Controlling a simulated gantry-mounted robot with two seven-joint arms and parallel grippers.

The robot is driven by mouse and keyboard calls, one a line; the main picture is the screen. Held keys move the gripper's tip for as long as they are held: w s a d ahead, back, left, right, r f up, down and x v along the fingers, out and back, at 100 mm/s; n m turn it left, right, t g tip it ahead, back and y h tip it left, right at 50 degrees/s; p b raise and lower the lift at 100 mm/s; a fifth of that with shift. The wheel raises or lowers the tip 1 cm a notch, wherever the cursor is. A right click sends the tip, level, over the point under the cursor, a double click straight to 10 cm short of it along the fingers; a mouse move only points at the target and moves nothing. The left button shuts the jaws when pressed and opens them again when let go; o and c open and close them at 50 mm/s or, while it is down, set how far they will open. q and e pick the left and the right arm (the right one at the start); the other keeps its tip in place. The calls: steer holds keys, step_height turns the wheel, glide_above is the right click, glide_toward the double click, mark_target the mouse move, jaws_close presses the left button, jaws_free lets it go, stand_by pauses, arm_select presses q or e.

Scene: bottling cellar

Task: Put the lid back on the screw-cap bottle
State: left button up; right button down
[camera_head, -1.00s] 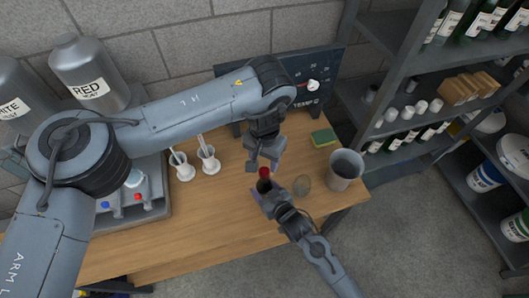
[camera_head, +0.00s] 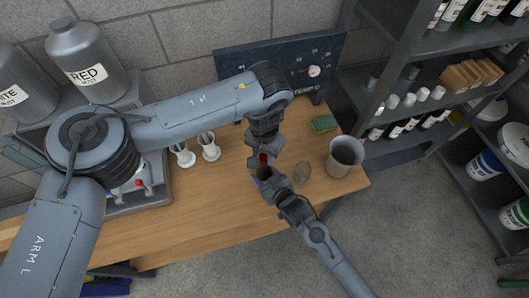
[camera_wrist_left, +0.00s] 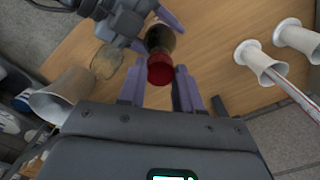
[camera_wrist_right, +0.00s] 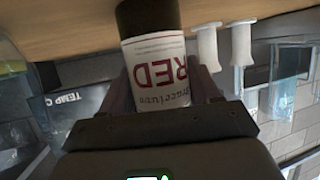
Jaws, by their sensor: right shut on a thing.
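The dark screw-cap bottle (camera_head: 264,173) is gripped by my right gripper (camera_head: 271,182) above the table. In the right wrist view the bottle's white label (camera_wrist_right: 157,72) reads RED, upside down, between the jaws. A red lid (camera_wrist_left: 160,69) sits at the bottle's top end in the left wrist view; whether it is seated on the thread cannot be told. My left gripper (camera_wrist_left: 158,78) is over the lid, its fingers open on either side of it. I cannot see a firm grip on the lid. The lid is outside the right wrist view.
A green-yellow sponge (camera_head: 324,124) lies behind. White stands (camera_head: 209,148) are at the back left. The table's front left (camera_head: 190,235) is clear.

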arm_select(q)
jaws_close()
steer(key=m, duration=0.5)
steer(key=shift+m, duration=0.3)
steer(key=m, duration=1)
steer(key=shift+m, duration=0.4)
steer(key=m, duration=1.2)
steer(key=shift+m, duration=0.4)
steer(key=m, duration=0.5)
steer(key=o, duration=0.7)
jaws_free()
steer(key=shift+c, duration=0.2)
